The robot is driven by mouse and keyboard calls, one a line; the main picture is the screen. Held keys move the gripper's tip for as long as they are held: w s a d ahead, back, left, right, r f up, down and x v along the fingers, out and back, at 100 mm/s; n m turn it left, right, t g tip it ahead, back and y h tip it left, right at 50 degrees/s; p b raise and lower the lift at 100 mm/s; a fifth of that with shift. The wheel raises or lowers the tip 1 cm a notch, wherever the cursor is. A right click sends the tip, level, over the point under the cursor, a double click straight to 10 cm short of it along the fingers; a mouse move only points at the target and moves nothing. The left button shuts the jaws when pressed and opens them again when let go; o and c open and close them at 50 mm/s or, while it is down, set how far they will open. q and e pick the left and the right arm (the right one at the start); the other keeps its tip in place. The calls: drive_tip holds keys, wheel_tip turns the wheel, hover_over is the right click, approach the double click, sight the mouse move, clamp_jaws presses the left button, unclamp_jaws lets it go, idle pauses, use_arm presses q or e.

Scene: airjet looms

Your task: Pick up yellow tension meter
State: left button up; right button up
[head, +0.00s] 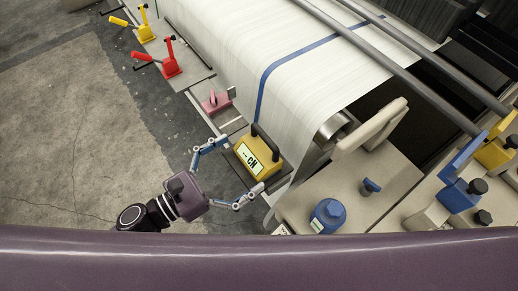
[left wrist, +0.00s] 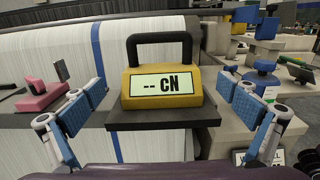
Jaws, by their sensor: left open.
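The yellow tension meter (head: 257,158) has a black handle and a display reading "-- CN". It stands upright on a dark shelf at the loom's edge, in front of the white fabric. It also shows in the middle of the left wrist view (left wrist: 160,88). My left gripper (head: 232,176) is open, its blue-padded fingers spread to either side of the meter. In the left wrist view the fingers (left wrist: 167,118) stand left and right of it with gaps, and the meter lies a little beyond them. My right gripper is not in view.
A pink device (head: 216,102) sits on the loom edge left of the meter. Red (head: 171,63) and yellow (head: 146,27) levers stand farther back. A blue knob (head: 328,215) and beige loom housing (head: 365,180) lie to the right. The concrete floor (head: 60,130) at left is clear.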

sight(259, 150)
use_arm(q)
drive_tip(key=p+x, duration=0.1)
drive_tip(key=x, duration=0.2)
drive_tip(key=p+x, duration=0.1)
drive_tip(key=shift+d+r+p, duration=0.15)
drive_tip(key=shift+r+p, duration=0.15)
drive_tip(key=shift+w+d+f, duration=0.15)
drive_tip(key=shift+w+d, duration=0.1)
drive_tip(key=shift+d, duration=0.05)
drive_tip(key=shift+a, duration=0.1)
drive_tip(key=shift+c, duration=1.2)
drive_tip(key=c, duration=1.3)
drive_tip(key=shift+c, duration=0.3)
